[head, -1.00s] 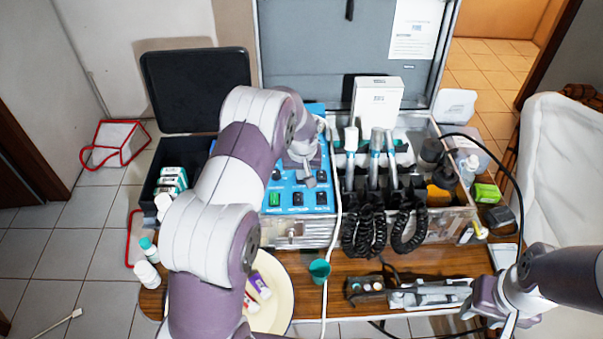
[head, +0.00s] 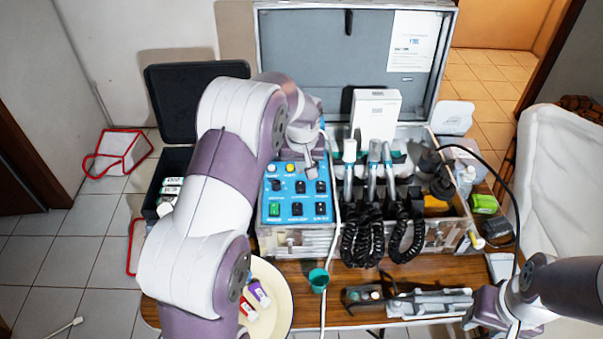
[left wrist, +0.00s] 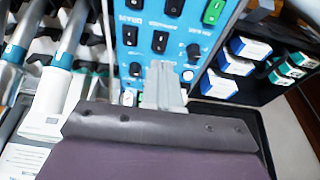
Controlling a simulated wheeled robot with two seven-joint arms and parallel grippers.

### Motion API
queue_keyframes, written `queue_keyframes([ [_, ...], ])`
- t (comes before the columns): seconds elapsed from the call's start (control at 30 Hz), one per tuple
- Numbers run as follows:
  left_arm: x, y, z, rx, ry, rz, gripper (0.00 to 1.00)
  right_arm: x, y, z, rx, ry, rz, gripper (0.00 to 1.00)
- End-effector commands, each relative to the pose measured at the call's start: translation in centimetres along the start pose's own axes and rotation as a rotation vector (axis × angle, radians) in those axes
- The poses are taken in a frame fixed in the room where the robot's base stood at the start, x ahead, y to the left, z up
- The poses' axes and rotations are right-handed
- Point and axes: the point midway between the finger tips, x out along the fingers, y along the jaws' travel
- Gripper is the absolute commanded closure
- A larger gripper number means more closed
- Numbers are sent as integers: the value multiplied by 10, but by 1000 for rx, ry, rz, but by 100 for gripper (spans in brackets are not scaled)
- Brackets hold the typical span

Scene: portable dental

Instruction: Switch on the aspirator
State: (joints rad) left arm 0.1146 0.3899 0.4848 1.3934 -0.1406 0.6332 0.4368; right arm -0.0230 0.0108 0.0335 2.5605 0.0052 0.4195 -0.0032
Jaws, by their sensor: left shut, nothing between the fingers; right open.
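The aspirator unit appears to be the blue control panel (head: 287,220) in the open case. It carries a green switch (head: 275,209), several black switches and a knob (head: 276,185). My right gripper (head: 484,312) is open at the lower right, away from the panel.
Dental handpieces (head: 374,165) with coiled black cords stand right of the panel. A white tube (head: 336,225) runs down beside it. A teal cup (head: 318,280), a cream bowl (head: 283,300) and a metal instrument (head: 430,303) are on the wooden table (head: 400,272).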

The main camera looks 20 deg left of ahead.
Motion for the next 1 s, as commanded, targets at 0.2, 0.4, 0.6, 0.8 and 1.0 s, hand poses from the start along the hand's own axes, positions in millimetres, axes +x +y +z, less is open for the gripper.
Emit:
queue_keyframes([
  [0.2,-29,0,8,-1,0,0,100,7,0,1,0,1,0,57],
  [0.4,-36,0,10,0,-2,-1,100,8,0,1,0,1,0,57],
  [0.6,-36,0,10,0,-2,-1,100,7,0,1,0,1,0,57],
  [0.8,-36,0,9,5,-1,-1,100,7,0,1,0,1,0,57],
  [1.0,-24,-8,67,200,-65,23,100,7,0,1,0,1,0,57],
])
